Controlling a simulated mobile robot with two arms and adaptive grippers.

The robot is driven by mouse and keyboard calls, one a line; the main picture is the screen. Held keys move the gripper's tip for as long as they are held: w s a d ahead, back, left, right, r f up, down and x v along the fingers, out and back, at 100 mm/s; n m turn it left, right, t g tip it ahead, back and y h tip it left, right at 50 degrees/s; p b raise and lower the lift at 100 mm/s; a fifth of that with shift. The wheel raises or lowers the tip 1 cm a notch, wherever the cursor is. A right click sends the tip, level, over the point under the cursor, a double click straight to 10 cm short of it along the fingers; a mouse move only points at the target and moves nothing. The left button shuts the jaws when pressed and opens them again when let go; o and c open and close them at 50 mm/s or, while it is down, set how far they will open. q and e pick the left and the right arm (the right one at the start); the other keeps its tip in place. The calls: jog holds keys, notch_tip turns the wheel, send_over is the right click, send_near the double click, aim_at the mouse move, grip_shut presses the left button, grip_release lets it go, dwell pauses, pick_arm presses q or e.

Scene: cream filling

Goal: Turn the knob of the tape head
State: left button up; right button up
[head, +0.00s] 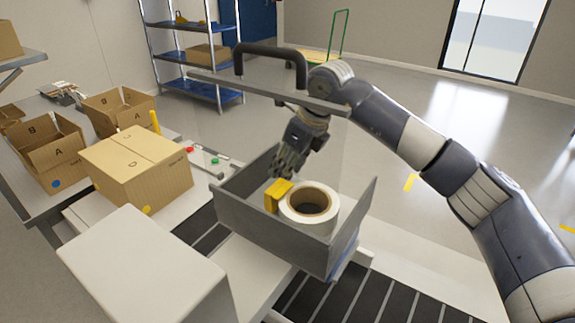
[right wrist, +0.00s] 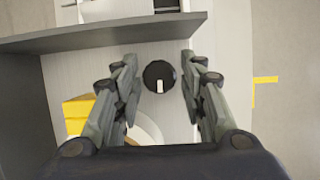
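The black round knob (right wrist: 159,77) with a white pointer mark shows in the right wrist view, on a light grey panel of the tape head. My right gripper (right wrist: 158,90) is open, with one finger on each side of the knob and a gap on both sides. In the head view my right gripper (head: 290,160) reaches down into the grey tape head (head: 270,215), and the knob is hidden there. A white tape roll (head: 310,205) with a brown core sits in the tape head, beside a yellow block (head: 276,195). My left gripper is not in view.
A black handle (head: 270,50) on a flat bar stands above the tape head. A closed cardboard box (head: 135,165) and open boxes (head: 48,150) are at the left. Red and green buttons (head: 205,155) sit on a panel. A blue shelf rack (head: 195,50) stands behind.

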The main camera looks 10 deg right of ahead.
jog(key=v, duration=1.2)
jog(key=shift+w, duration=0.1)
